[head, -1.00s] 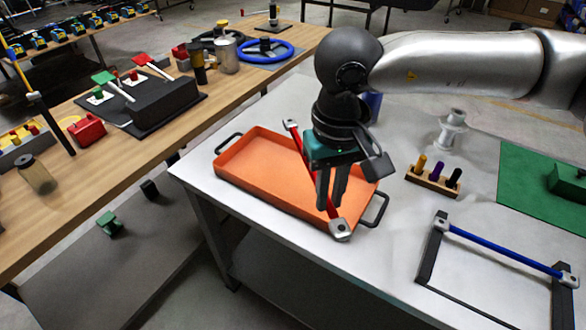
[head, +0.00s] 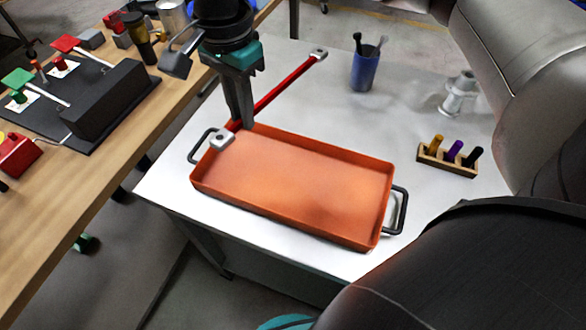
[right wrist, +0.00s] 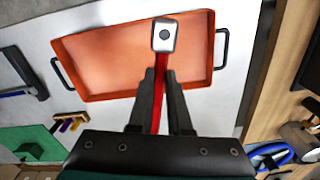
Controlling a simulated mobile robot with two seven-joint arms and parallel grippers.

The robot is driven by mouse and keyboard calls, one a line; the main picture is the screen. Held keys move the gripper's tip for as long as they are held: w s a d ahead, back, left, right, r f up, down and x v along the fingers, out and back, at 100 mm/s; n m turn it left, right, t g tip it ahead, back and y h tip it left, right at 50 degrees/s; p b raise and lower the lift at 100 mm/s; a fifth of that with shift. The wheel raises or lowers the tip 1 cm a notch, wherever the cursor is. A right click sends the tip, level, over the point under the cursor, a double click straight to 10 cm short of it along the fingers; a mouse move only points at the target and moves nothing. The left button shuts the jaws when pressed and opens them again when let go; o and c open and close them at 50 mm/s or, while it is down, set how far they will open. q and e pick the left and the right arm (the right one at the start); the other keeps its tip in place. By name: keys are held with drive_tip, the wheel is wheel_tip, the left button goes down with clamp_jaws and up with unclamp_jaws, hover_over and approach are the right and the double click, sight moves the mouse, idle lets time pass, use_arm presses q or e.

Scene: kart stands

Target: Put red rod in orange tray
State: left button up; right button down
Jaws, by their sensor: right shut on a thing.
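The red rod (head: 285,86) has a pale metal fitting at each end. My right gripper (head: 240,118) is shut on it near its near end. That end fitting shows over the back left corner of the orange tray (head: 383,205), and the rest slants up and right behind the tray. In the right wrist view, the red rod (right wrist: 158,101) runs between the fingers of my right gripper (right wrist: 161,82), its fitting in front of the orange tray (right wrist: 90,93). The tray is empty, with black handles. I cannot tell the rod's height. My left gripper is out of view.
A blue cup (head: 365,70) with dark tools stands there. A wooden block (head: 447,160) with coloured pegs and a white spool (head: 457,95) stand at right. A wooden bench (head: 60,220) runs along the left.

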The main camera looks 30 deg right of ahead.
sight(236, 183)
drive_tip(key=w+a+m, duration=0.3)
drive_tip(key=a+m, duration=0.1)
drive_tip(key=m, duration=1.1)
drive_tip(key=f+b, duration=0.2)
drive_tip(key=f, duration=1.7)
drive_tip(key=shift+d+f, duration=0.15)
drive_tip(key=shift+d, duration=0.05)
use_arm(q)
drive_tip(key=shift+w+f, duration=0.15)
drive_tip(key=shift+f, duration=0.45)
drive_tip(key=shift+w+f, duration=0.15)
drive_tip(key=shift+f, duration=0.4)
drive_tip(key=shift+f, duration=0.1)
use_arm(e)
drive_tip(key=c, duration=1.3)
unclamp_jaws()
drive_tip(key=shift+f+b, duration=0.15)
drive_tip(key=shift+b, duration=0.15)
drive_tip(key=o, duration=0.5)
drive_tip(key=shift+c, duration=0.2)
